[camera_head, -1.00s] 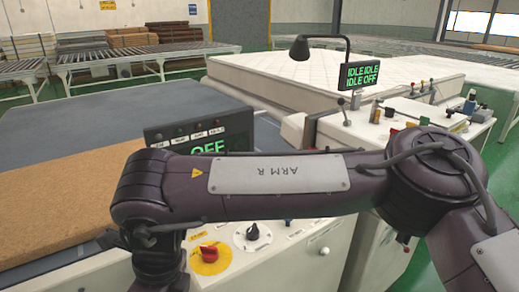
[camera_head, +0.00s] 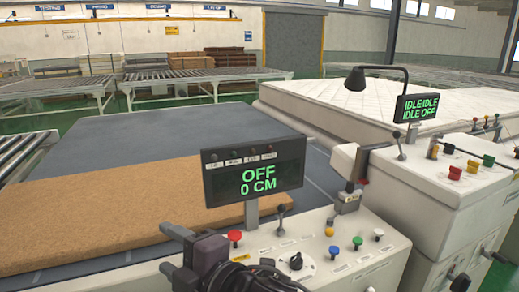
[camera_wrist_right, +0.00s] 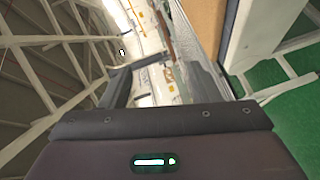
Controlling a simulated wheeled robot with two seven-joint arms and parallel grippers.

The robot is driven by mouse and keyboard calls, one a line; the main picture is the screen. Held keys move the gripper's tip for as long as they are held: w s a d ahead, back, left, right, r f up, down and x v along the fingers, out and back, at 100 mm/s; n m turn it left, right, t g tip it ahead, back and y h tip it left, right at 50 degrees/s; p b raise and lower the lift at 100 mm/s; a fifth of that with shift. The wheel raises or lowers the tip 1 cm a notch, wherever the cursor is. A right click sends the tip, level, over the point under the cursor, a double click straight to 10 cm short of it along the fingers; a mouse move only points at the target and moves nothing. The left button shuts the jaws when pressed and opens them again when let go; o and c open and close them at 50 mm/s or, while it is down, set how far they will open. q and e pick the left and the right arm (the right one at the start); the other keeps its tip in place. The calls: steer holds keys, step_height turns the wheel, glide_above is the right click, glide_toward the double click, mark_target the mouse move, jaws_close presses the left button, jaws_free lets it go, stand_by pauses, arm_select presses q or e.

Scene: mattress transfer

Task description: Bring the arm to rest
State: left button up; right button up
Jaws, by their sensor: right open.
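My right gripper (camera_head: 170,250) is low in the head view, in front of the near white control cabinet (camera_head: 330,240). Its two dark fingers are apart, with nothing seen between them. In the right wrist view, the same gripper (camera_wrist_right: 160,78) also shows its fingers spread and empty. Most of the right arm is below the head view's frame. My left gripper is not in view.
A display (camera_head: 254,170) reading "OFF 0 CM" stands above the near cabinet's knobs and levers. A brown slab (camera_head: 120,210) lies on the grey table (camera_head: 150,135) at left. A white mattress (camera_head: 330,105) and second panel (camera_head: 460,165) are at right.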

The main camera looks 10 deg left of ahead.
steer(key=w+d+f+m+t+h, duration=0.1)
steer(key=w+d+f+m+h, duration=0.3)
steer(key=d+f+m, duration=0.5)
steer(key=w+d+f+m+t+h, duration=0.2)
steer(key=d+f+m+h, duration=0.35)
steer(key=d, duration=0.55)
steer(key=s+d+f+m+g+h, duration=0.35)
steer(key=s+d+f+m, duration=0.25)
steer(key=s+d+f, duration=0.3)
steer(key=s+d+f+m+g+h, duration=0.2)
steer(key=s+d+f+m+g, duration=0.35)
steer(key=d, duration=0.65)
step_height(320, 180, down, 28)
steer(key=s+t, duration=0.1)
steer(key=s+d+f+g, duration=0.1)
steer(key=s+d+f, duration=0.2)
steer(key=s+f, duration=1.7)
steer(key=shift+s+f+n, duration=0.3)
steer(key=shift+s+f, duration=0.05)
steer(key=shift+s, duration=0.2)
